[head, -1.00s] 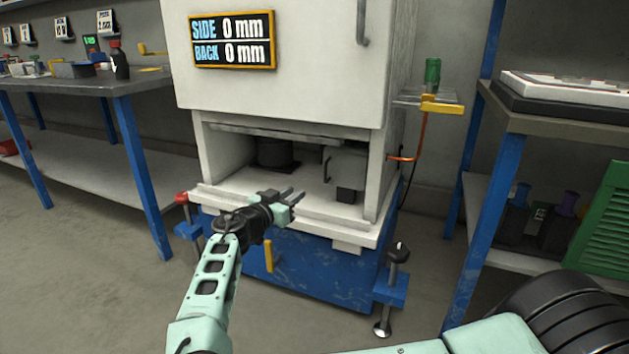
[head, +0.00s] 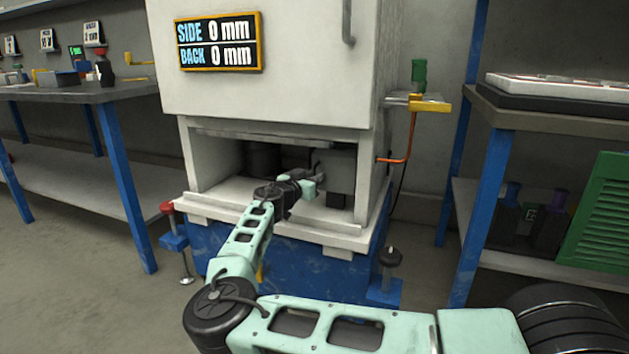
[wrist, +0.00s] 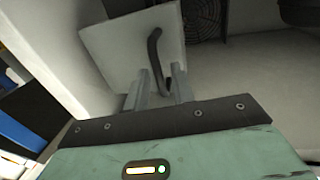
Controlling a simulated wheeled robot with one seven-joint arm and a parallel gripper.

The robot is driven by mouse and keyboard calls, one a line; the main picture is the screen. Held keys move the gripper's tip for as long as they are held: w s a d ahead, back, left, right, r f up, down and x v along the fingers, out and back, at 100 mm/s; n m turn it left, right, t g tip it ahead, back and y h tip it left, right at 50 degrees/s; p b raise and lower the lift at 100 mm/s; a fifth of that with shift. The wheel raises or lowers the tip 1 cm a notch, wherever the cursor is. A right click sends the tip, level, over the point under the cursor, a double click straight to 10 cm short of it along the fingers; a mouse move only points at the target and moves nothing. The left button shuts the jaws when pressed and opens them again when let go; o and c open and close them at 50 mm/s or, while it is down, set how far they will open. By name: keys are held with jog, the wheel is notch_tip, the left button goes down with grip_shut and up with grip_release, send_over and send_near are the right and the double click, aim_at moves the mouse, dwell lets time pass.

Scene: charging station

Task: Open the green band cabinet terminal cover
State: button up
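The white cabinet (head: 280,90) has an open lower bay. Inside the bay is a light grey box-like cover (head: 338,165), partly hidden by my gripper (head: 316,179). In the wrist view the cover (wrist: 112,45) shows a dark curved handle (wrist: 153,48). My gripper (wrist: 160,86) is at the bay opening in front of the cover. Its two fingers are apart, with the lower part of the handle appearing between them. I cannot tell whether they touch it. No green band shows clearly on the cabinet.
The bay's side walls and top edge (head: 280,136) surround my gripper closely. A dark round part (head: 262,158) stands left of the cover. A bracket with a green cylinder (head: 418,76) juts from the cabinet's right side. Shelving (head: 545,124) stands at right, a workbench (head: 75,93) at left.

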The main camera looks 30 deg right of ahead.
jog(key=shift+w+d, duration=0.2)
jog(key=shift+d, duration=0.25)
grip_shut()
jog(key=shift+s, duration=0.1)
